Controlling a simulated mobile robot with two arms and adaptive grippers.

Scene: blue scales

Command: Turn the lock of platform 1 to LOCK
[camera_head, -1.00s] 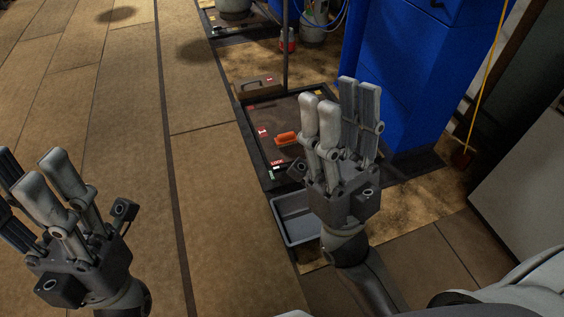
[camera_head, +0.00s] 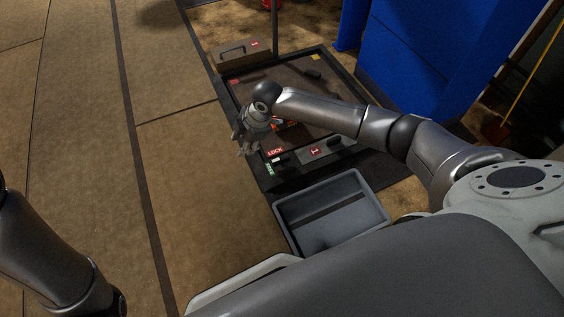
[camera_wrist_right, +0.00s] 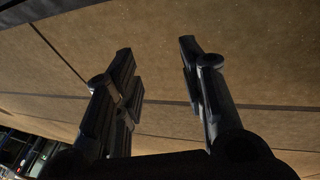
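The platform (camera_head: 243,97) is a dark, black-framed tray on the floor in the head view. At its near left corner are a red LOCK label (camera_head: 275,152), a green label (camera_head: 269,169) and a black lock knob (camera_head: 283,159). I cannot read how the knob is turned. My right gripper (camera_head: 243,143) hangs just left of the platform's near edge, close to the LOCK label and apart from the knob. In the right wrist view, my right gripper (camera_wrist_right: 158,58) is open and empty, with floor between its fingers. Of my left arm only a link shows; its gripper is out of view.
A grey bin (camera_head: 282,222) stands in front of the platform. A brown case (camera_head: 240,54) is behind it, by a thin post. An orange item (camera_head: 279,126) is mostly hidden by my right arm. A blue cabinet (camera_head: 428,55) stands right. Floor on the left is clear.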

